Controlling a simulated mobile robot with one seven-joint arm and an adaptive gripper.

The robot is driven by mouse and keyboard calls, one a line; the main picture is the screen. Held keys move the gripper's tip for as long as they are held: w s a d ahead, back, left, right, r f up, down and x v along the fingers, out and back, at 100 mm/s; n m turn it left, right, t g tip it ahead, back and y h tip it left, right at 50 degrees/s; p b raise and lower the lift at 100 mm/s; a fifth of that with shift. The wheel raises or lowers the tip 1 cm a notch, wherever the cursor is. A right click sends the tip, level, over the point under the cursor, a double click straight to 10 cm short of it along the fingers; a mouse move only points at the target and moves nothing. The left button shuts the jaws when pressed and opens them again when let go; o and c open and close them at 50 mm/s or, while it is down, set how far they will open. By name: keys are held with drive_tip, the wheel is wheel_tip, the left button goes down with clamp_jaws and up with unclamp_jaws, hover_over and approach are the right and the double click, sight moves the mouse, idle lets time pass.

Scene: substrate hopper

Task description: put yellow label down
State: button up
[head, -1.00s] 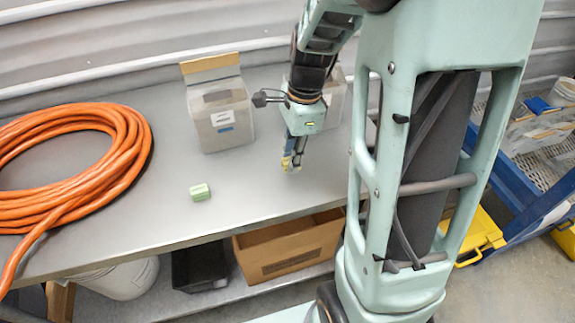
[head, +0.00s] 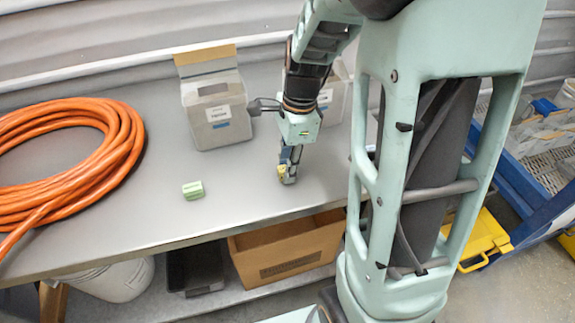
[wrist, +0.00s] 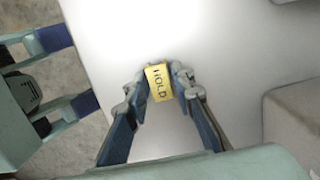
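The yellow label (wrist: 158,80) is a small yellow block marked "HOLD". In the wrist view it sits between the fingertips of my gripper (wrist: 157,84), with a finger against each side. In the head view my gripper (head: 288,172) points down over the right part of the grey table (head: 130,215), and a bit of the yellow label (head: 281,170) shows at its tips. The label is low, at or just above the tabletop; I cannot tell whether it touches.
A small green block (head: 193,190) lies left of my gripper. A grey bin (head: 217,115) with an open lid stands behind, and another bin (head: 333,97) is partly hidden by my arm. An orange hose coil (head: 70,165) fills the left. The table front is clear.

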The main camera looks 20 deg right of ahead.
drive_tip(key=shift+o, duration=1)
drive_tip(key=shift+r, duration=0.3)
wheel_tip(320, 180, up, 12)
drive_tip(key=d+p, duration=0.1)
drive_tip(key=shift+d+f, duration=0.15)
drive_tip(key=shift+d, duration=0.1)
